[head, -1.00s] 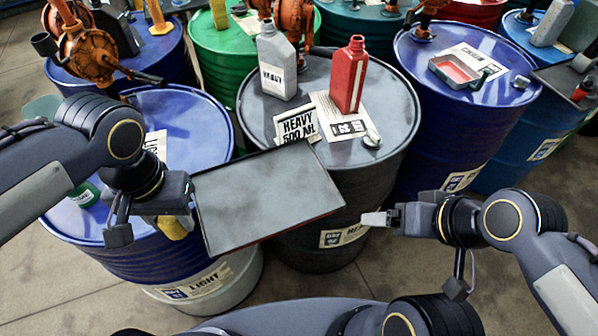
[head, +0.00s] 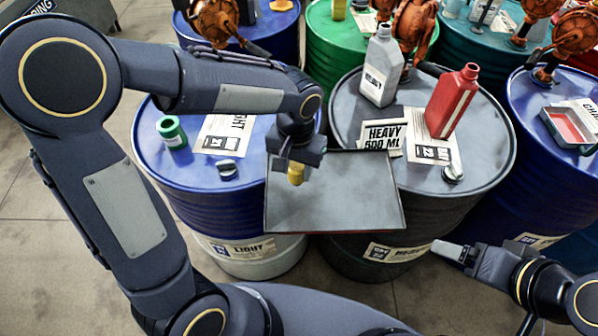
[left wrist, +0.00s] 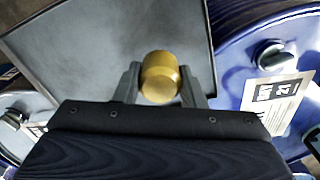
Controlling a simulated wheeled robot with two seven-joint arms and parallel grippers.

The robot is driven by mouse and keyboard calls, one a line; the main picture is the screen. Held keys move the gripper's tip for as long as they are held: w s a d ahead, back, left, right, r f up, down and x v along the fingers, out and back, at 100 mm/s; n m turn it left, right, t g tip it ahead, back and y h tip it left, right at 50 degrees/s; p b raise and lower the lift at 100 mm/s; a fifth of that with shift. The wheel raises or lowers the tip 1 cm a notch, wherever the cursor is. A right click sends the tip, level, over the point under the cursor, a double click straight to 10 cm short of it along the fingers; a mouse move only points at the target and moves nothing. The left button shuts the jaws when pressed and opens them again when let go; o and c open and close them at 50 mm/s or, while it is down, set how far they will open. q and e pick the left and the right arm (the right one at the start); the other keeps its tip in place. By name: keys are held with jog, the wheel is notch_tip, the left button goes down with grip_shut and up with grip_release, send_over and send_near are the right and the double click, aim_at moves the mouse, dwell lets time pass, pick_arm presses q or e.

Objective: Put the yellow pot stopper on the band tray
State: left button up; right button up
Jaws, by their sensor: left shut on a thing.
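The yellow pot stopper (head: 296,176) is held upright below my left gripper (head: 297,163), over the left part of the grey tray (head: 345,210). In the left wrist view the stopper (left wrist: 160,85) sits between the two fingers (left wrist: 159,92), with the tray's grey floor (left wrist: 85,50) behind it. I cannot tell whether its underside touches the tray. The tray is a flat, empty rectangle with a low dark rim, in front of the drums. My right gripper (head: 449,250) is right of and below the tray; its jaw state is unclear.
A blue drum (head: 185,185) carries a green pot (head: 171,131) and a dark cap (head: 227,169). The grey drum (head: 490,135) carries a grey bottle (head: 382,70), a red bottle (head: 452,100) and labels. The tray's middle and right are clear.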

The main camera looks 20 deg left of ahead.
aim_at(299, 176)
pick_arm(q)
jog(key=shift+w+d+f, duration=0.1)
jog(key=shift+w+f, duration=0.1)
jog(key=shift+f, duration=0.05)
jog(key=shift+w+f, duration=0.15)
jog(key=shift+f, duration=1.65)
jog(key=shift+f, duration=0.2)
jog(key=o, duration=1)
jog(key=shift+c, duration=0.2)
jog(key=shift+r, duration=0.15)
